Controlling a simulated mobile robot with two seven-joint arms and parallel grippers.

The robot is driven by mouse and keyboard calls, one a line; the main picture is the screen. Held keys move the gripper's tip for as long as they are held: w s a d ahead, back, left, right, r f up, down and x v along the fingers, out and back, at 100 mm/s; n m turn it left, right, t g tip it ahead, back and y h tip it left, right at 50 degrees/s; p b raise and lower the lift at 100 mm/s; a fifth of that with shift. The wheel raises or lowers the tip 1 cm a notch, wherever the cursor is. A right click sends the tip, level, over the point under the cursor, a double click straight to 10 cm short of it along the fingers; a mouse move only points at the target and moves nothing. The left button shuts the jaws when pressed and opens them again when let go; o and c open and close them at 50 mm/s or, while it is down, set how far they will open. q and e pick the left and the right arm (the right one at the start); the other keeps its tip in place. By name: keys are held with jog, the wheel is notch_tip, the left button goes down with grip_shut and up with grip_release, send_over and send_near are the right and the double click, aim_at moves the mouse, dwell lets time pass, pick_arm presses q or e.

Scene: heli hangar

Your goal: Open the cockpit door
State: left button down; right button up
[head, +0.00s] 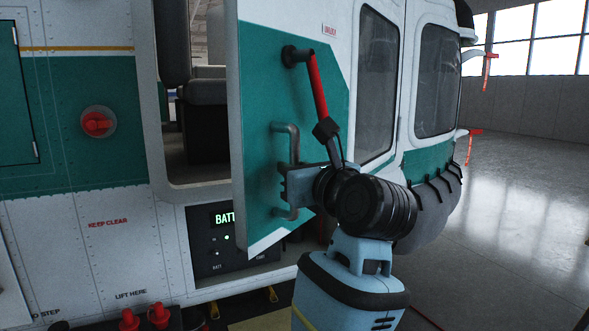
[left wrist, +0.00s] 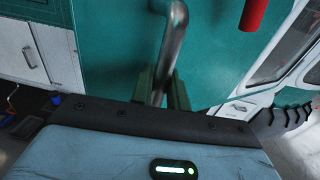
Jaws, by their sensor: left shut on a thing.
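The cockpit door (head: 262,100) is green and white and stands ajar, swung out from the helicopter body, with the doorway open to its left. A grey bar handle (head: 291,145) is fixed upright on its outer face. A red lever (head: 318,85) sits above the handle. My left gripper (head: 290,186) is shut on the handle's lower part. In the left wrist view the handle (left wrist: 174,45) runs down between the fingers (left wrist: 163,90), against the green door panel (left wrist: 110,50). My right gripper is not in view.
Inside the doorway is a dark seat (head: 205,100). A lit battery panel (head: 228,230) sits below the sill. Red plugs (head: 129,319) stand at the bottom left. The helicopter nose (head: 432,200) is to the right, with open hangar floor (head: 520,220) beyond.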

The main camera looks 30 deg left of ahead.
pick_arm(q)
jog(key=shift+d, duration=0.55)
jog(key=c, duration=1.5)
grip_release()
jog(key=shift+w, duration=0.1)
jog(key=shift+o, duration=0.2)
jog(key=shift+d, duration=0.15)
